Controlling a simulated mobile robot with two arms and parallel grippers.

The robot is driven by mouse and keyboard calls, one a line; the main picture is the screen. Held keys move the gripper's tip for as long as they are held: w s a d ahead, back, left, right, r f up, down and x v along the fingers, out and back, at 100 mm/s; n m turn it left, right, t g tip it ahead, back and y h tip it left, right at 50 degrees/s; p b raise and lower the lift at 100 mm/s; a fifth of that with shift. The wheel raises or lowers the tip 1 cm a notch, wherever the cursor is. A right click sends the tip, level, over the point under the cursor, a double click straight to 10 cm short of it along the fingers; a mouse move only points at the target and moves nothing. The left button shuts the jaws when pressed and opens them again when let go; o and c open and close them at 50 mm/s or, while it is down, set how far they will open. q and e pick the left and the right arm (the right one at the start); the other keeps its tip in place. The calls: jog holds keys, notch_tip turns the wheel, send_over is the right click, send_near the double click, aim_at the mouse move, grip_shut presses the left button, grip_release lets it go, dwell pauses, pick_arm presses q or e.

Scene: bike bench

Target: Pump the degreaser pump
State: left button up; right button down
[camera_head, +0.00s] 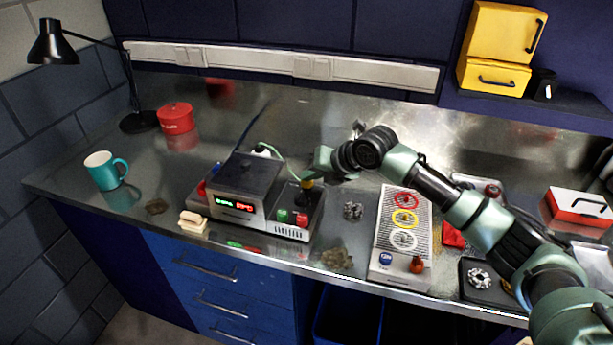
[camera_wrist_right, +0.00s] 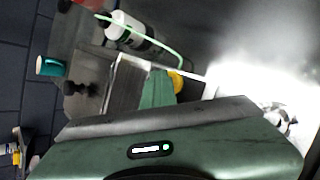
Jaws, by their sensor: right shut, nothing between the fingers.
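No part carries a readable degreaser label. A white bottle (camera_wrist_right: 130,32) with a dark band and a green tube shows in the right wrist view. In the head view only its white top (camera_head: 262,151) shows behind the grey machine (camera_head: 235,190); the green tube runs right toward a yellow-and-black fitting (camera_head: 307,184). A yellow part also shows in the wrist view (camera_wrist_right: 177,83), partly hidden by my gripper. My right gripper (camera_head: 322,159) is shut and empty, above and behind the machine's right side; its green fingers show in the wrist view (camera_wrist_right: 157,92). My left gripper is out of view.
A teal mug (camera_head: 103,170), a red tin (camera_head: 175,118) and a black lamp (camera_head: 52,45) stand at left. A board with coloured rings (camera_head: 403,240) lies right of the machine. A black tray (camera_head: 478,280) lies under my right arm.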

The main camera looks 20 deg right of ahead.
aim_at(311, 183)
jog(key=shift+d+r+p, duration=0.1)
jog(key=shift+r+p, duration=2.1)
jog(key=shift+r, duration=0.55)
jog(key=shift+w, duration=0.1)
jog(key=shift+f, duration=0.1)
